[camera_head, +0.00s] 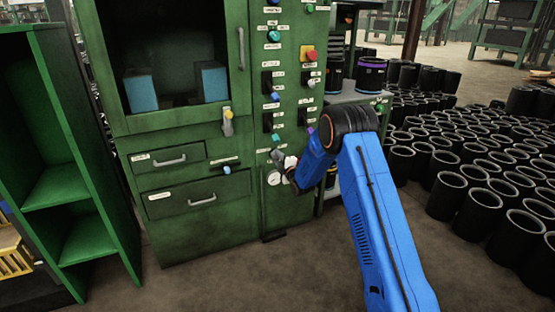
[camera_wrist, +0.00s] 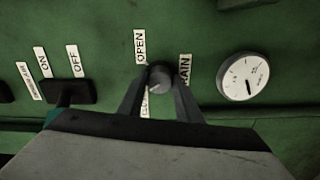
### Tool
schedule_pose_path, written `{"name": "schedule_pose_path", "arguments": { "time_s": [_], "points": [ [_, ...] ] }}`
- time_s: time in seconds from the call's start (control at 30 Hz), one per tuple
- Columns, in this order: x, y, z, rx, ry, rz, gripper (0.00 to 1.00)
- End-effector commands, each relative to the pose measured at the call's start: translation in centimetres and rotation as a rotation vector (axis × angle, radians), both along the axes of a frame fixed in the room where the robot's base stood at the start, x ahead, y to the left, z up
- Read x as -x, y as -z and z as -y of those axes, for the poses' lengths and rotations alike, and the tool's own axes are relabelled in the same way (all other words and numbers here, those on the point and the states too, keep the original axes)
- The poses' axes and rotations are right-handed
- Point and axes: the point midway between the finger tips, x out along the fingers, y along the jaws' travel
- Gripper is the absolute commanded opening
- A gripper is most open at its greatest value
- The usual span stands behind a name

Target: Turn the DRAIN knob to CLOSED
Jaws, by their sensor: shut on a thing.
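The DRAIN knob (camera_wrist: 160,78) is a small round grey knob on the green panel, seen in the wrist view. My gripper (camera_wrist: 160,84) is shut on it, with one dark finger on each side. The OPEN label (camera_wrist: 140,47) stands up and left of the knob. The DRAIN label (camera_wrist: 185,70) is partly covered by the right finger. The label below the knob (camera_wrist: 145,101) is mostly hidden by the left finger. I cannot tell clearly which way the knob points. In the head view my gripper (camera_head: 284,166) is at the lower part of the panel and hides the knob.
A round white gauge (camera_wrist: 243,76) is right of the knob, and a black ON/OFF switch (camera_wrist: 72,91) is to its left. Other switches and buttons sit higher on the green cabinet (camera_head: 180,240). Many black sleeves (camera_head: 480,215) stand on the floor at right.

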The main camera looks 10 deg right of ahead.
Motion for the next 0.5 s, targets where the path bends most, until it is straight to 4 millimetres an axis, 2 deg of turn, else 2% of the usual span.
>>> {"name": "schedule_pose_path", "arguments": {
  "time_s": [0.23,0.5],
  "points": [
    [0.08,0.12,-0.13,0.11,-0.002,0.035,0.09],
    [0.08,0.15,-0.15,0.155,-0.002,0.048,0.09]
  ]
}}
